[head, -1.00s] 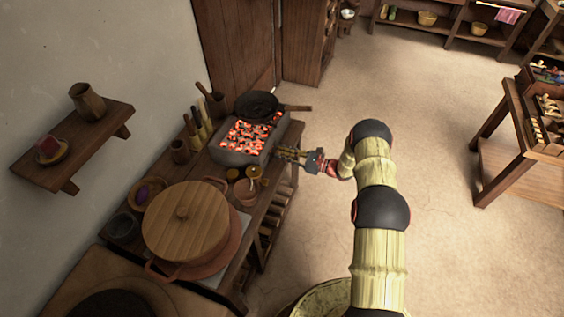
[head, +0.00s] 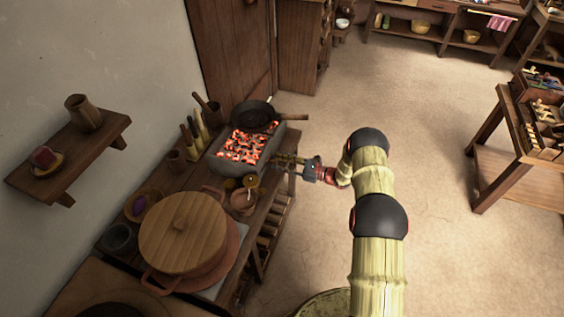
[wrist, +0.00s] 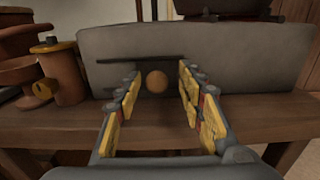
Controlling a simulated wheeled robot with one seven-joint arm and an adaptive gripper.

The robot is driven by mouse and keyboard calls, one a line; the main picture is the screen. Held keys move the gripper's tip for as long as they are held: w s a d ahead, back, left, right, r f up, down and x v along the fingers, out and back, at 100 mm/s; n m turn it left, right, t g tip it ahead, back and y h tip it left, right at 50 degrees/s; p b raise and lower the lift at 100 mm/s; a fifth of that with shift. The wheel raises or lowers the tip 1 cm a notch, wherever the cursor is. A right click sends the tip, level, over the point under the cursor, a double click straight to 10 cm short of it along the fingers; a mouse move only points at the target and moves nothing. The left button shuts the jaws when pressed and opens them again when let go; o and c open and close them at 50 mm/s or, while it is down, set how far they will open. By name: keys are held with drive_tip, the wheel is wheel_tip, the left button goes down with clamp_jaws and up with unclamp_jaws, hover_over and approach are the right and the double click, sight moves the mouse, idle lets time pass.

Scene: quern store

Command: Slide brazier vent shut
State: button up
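The brazier (head: 219,167) is a grey trough of glowing coals on the wooden bench. In the wrist view its grey side wall (wrist: 240,58) faces me. A round wooden knob (wrist: 157,82) stands out from that wall, just under a dark horizontal rail (wrist: 125,61); I take it for the vent's knob. My gripper (wrist: 160,77) is open, with a yellow-padded finger on each side of the knob and visible gaps between. It also shows at the brazier's right side in the head view (head: 283,161). How far the vent is open cannot be told.
A black pan (head: 254,114) sits at the brazier's far end. Small pots, including an orange-brown lidded one (wrist: 62,68), stand close to its left in the wrist view. A large lidded pot (head: 183,228) stands nearer on the bench.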

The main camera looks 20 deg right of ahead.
drive_tip(key=v, duration=1.2)
drive_tip(key=shift+r, duration=0.1)
